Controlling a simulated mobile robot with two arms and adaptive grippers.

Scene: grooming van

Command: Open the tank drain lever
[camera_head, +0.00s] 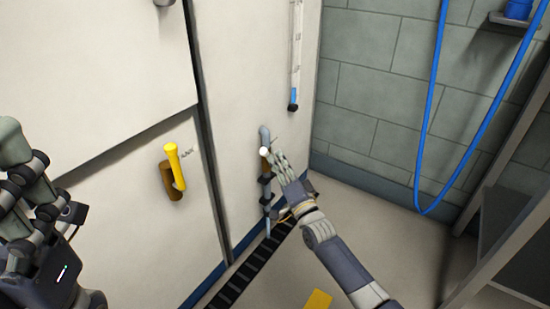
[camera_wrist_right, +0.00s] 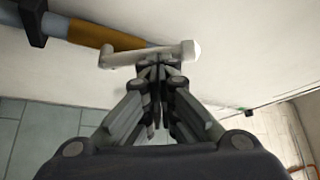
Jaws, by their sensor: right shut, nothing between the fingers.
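A pale lever with a white rounded end (camera_head: 265,152) sits on an upright grey pipe (camera_head: 265,134) fixed to the pale wall panel. In the right wrist view the lever (camera_wrist_right: 125,57) crosses just in front of the fingertips, beside the pipe's orange-brown section (camera_wrist_right: 105,36). My right gripper (camera_head: 279,157) is shut and empty, right at the lever; I cannot tell whether it touches. Its closed fingers also show in the wrist view (camera_wrist_right: 159,72). My left gripper (camera_head: 25,180) is at the left edge; its fingertips are not clear.
A yellow handle (camera_head: 174,165) on a brown mount stands on the left panel, beside small lettering. A blue hose (camera_head: 432,120) hangs on the block wall. A black slotted strip (camera_head: 250,266) runs along the floor. A shelf frame (camera_head: 510,210) stands at right. A yellow object (camera_head: 318,299) lies low.

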